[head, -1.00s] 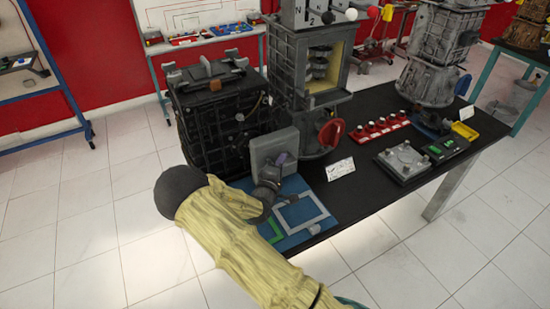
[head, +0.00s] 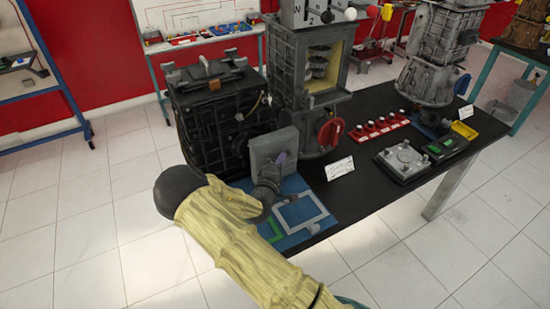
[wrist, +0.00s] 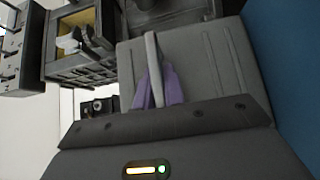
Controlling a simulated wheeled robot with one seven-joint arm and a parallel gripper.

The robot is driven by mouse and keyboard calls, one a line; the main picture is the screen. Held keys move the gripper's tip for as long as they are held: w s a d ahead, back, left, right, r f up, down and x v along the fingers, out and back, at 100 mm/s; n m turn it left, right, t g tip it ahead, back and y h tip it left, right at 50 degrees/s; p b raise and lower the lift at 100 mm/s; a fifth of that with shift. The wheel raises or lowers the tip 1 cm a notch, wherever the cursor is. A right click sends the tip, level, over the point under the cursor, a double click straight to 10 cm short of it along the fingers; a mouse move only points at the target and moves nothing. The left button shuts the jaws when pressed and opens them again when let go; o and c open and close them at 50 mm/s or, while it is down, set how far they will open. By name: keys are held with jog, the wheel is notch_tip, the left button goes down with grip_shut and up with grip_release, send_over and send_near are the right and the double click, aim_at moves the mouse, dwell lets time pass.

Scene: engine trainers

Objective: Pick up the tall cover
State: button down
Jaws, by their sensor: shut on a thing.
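The tall cover, a flat grey panel (head: 264,146), stands upright on the blue mat beside the black engine block in the head view. In the wrist view the grey cover (wrist: 215,65) fills the middle right, with thin raised ribs and an upright bar handle. My gripper (head: 279,160) is at the cover's near face. In the wrist view its purple fingers (wrist: 158,88) are shut on the bar handle, one on each side. My wrist partly hides the cover's lower edge, so I cannot tell whether it touches the mat.
The blue mat (head: 298,235) with grey and green outlines lies at the table's near edge.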

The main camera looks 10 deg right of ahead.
aim_at(281, 138)
jog(key=shift+r, duration=0.1)
notch_tip(281, 138, up, 10)
dwell(0.6)
jog(key=shift+w, duration=0.1)
dwell(0.3)
